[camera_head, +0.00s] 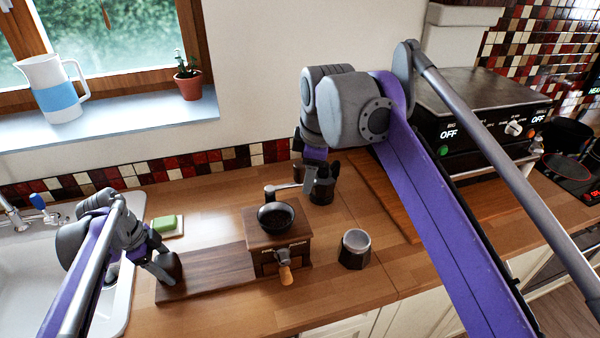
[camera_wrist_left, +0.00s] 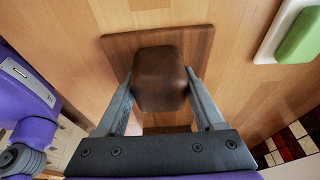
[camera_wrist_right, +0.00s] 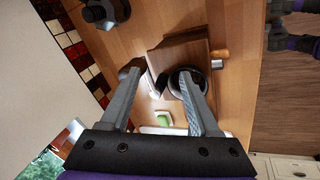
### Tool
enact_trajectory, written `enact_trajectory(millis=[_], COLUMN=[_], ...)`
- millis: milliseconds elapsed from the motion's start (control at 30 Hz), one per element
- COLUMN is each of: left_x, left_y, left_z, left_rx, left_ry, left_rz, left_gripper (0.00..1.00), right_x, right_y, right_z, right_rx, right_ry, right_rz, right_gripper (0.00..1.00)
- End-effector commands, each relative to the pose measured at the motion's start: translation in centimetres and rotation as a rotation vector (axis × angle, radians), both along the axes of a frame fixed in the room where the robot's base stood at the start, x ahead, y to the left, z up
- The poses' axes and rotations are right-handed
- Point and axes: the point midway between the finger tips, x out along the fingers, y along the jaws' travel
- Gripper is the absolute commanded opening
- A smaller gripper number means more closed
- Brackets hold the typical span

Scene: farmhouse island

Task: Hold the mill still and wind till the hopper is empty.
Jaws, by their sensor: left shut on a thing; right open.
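The wooden mill (camera_head: 280,258) stands at the right end of a dark board (camera_head: 215,274). Its black hopper (camera_head: 275,217) holds dark contents; their level is hard to judge. A grey crank arm (camera_head: 283,187) runs from the hopper's far side to a brown knob (camera_head: 298,173), which also shows in the right wrist view (camera_wrist_right: 131,67). My left gripper is shut on the brown wooden block (camera_wrist_left: 160,78) at the board's left end. My right gripper (camera_wrist_right: 160,82) is open above the crank, its left fingertip close to the knob; contact is unclear.
A dark pot (camera_head: 322,190) stands just behind the mill, near my right gripper. A metal cup (camera_head: 355,250) stands right of the mill. A green sponge (camera_head: 165,224) lies beside the sink (camera_head: 120,290). A stove unit (camera_head: 475,115) is at the right.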

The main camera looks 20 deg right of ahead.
Motion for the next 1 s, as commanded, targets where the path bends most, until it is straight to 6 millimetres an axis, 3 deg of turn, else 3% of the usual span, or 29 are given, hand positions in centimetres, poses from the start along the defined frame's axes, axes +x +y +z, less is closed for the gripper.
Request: enact_trajectory(millis=[33, 200, 433, 567, 1000], left_x=[0.0, 0.0, 0.0, 0.0, 0.0], left_y=[0.0, 0.0, 0.0, 0.0, 0.0], left_z=[0.0, 0.0, 0.0, 0.0, 0.0], left_rx=[0.0, 0.0, 0.0, 0.0, 0.0], left_ry=[0.0, 0.0, 0.0, 0.0, 0.0], left_rz=[0.0, 0.001, 0.001, 0.001, 0.001], left_gripper=[0.0, 0.0, 0.0, 0.0, 0.0], right_x=[1.2, 3.2, 4.1, 4.3, 6.0], right_y=[0.0, 0.0, 0.1, 0.0, 0.0], right_z=[1.1, 3.3, 4.0, 3.3, -2.5], right_rx=[-0.024, -0.089, -0.125, -0.127, -0.127], right_ry=[0.008, 0.031, 0.043, 0.044, 0.043], right_rz=[0.066, 0.26, 0.373, 0.381, 0.378], right_gripper=[0.62, 0.62, 0.62, 0.62, 0.62])
